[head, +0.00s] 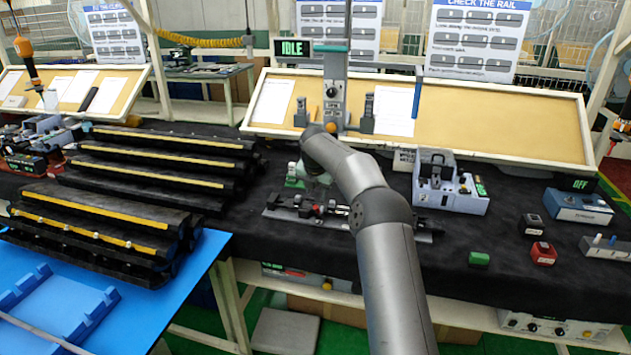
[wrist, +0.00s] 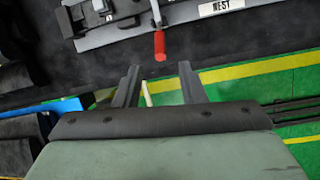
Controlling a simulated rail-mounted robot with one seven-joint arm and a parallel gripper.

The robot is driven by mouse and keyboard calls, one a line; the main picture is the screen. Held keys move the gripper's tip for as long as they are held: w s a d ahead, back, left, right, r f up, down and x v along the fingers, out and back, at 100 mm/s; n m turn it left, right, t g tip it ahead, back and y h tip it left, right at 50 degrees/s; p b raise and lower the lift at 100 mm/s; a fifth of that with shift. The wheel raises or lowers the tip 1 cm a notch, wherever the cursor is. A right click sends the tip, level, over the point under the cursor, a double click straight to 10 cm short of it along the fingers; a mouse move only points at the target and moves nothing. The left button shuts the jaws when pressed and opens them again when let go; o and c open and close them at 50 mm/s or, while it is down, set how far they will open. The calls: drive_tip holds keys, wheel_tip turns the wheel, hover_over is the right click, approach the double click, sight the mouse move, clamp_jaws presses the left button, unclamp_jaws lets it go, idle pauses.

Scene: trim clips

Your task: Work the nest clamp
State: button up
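The nest clamp's red handle (wrist: 160,45) sticks out from the grey nest plate (wrist: 120,34) toward my gripper in the wrist view. A white label reading NEST (wrist: 214,8) is on the plate. My gripper (wrist: 158,76) is open and empty. Its two dark fingers are apart, with the handle just beyond the gap between the tips, not between them. In the head view the nest (head: 315,207) lies on the black-covered table, partly hidden by my arm. My fingertips cannot be made out there.
Long black trims with yellow strips (head: 150,165) are stacked left of the nest. A grey-blue device (head: 450,195) stands to its right, with green (head: 479,259) and red (head: 543,254) small blocks further right. A sign reads IDLE (head: 293,49). The table's front edge is close.

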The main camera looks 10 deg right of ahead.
drive_tip(key=b+v, duration=0.1)
drive_tip(key=v, duration=0.6)
drive_tip(key=shift+s+r, duration=0.15)
drive_tip(key=shift+r, duration=0.25)
drive_tip(key=shift+a, duration=0.1)
drive_tip(key=s+a+r+m, duration=0.1)
drive_tip(key=s+a+m, duration=0.1)
drive_tip(key=s+m, duration=0.35)
drive_tip(key=s+a+r+m+g, duration=0.1)
drive_tip(key=s+a+r+m, duration=0.15)
drive_tip(key=s, duration=0.55)
drive_tip(key=s+a+m, duration=0.2)
drive_tip(key=s+m, duration=0.1)
drive_tip(key=s, duration=0.4)
drive_tip(key=s+f+m, duration=0.3)
drive_tip(key=s+m, duration=0.2)
drive_tip(key=s, duration=0.5)
drive_tip(key=s+f+m+g, duration=0.1)
drive_tip(key=s+f+m, duration=0.2)
drive_tip(key=s+m, duration=0.3)
drive_tip(key=s+f+m+y, duration=0.1)
drive_tip(key=s+f+m, duration=0.2)
drive_tip(key=s, duration=1.2)
drive_tip(key=m, duration=0.3)
drive_tip(key=shift+f+g, duration=0.25)
drive_tip(key=shift+g, duration=0.15)
drive_tip(key=shift+d, duration=0.1)
